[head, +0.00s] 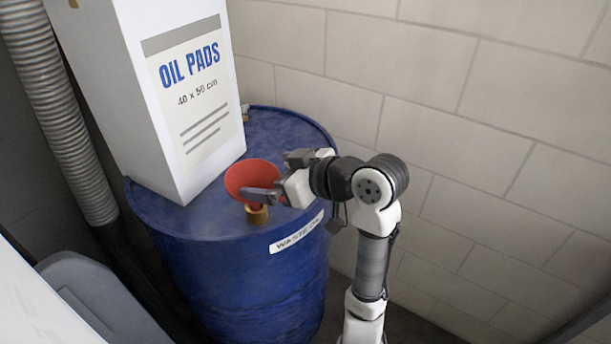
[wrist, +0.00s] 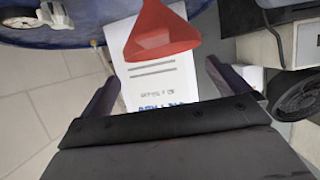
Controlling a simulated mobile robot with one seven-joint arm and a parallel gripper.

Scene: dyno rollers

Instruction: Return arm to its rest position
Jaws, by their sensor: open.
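My gripper (head: 265,179) is at the red funnel, above the top of the blue drum. In the wrist view my gripper (wrist: 160,85) shows two fingers spread apart with nothing between them. The red funnel (head: 250,176) stands upright on a brass-coloured fitting (head: 257,214) on the drum lid; one finger overlaps its near side in the head view. The funnel also shows in the wrist view (wrist: 158,38), beyond the fingertips. I cannot tell whether a finger touches it. My white and dark arm rises from the lower right and bends over toward the drum.
The blue drum (head: 255,270) is labelled as waste oil. A tall white oil pads box (head: 190,100) stands on its lid behind the funnel. A grey ribbed hose (head: 62,120) hangs at the left. A block wall (head: 480,130) closes the back and right.

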